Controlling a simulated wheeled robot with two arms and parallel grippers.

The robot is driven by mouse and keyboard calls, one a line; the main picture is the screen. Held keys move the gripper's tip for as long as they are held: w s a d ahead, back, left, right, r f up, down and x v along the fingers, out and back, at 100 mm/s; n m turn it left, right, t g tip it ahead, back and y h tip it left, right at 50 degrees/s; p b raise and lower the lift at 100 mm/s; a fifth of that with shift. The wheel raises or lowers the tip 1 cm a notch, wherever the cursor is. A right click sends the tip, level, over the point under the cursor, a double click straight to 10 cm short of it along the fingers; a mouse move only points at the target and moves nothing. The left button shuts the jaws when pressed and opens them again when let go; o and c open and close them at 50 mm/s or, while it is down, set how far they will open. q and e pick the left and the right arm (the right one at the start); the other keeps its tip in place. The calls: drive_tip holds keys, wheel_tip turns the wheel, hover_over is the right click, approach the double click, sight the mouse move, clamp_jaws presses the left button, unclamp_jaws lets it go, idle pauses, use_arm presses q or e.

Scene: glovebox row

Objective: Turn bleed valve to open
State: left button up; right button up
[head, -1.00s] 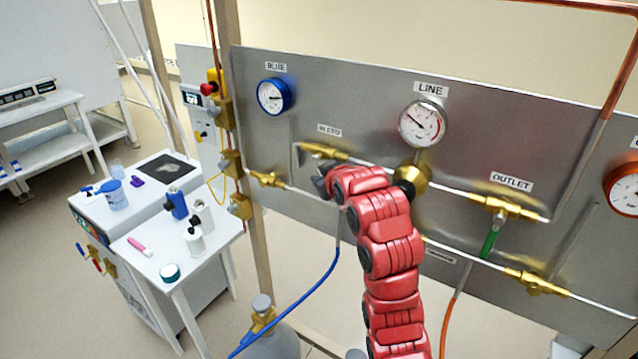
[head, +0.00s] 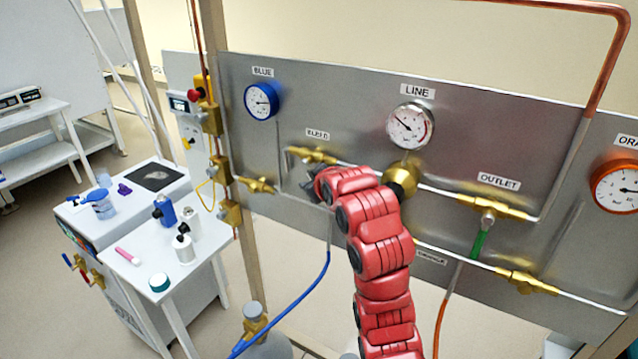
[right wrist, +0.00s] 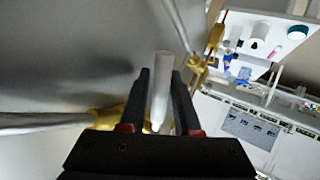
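The bleed valve (head: 318,156) is a brass valve under the "BLEED" label on the metal panel. My right gripper (head: 314,184) is at the panel just below it, largely hidden by my own red arm. In the right wrist view, a pale grey bar-shaped handle (right wrist: 161,88) stands between the two black fingers of my right gripper (right wrist: 161,80). Brass (right wrist: 108,118) shows behind the left finger. My left gripper is not in view.
The panel (head: 345,100) also carries a blue gauge (head: 261,101), a line gauge (head: 410,126), an orange gauge (head: 618,188) and an outlet valve (head: 488,208). A blue hose (head: 300,298) hangs below my gripper. A white cart (head: 130,240) with bottles stands at the left.

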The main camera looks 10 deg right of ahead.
drive_tip(key=p+v, duration=0.1)
drive_tip(key=v, duration=1.6)
drive_tip(key=shift+p, duration=0.3)
drive_tip(key=shift+c, duration=0.2)
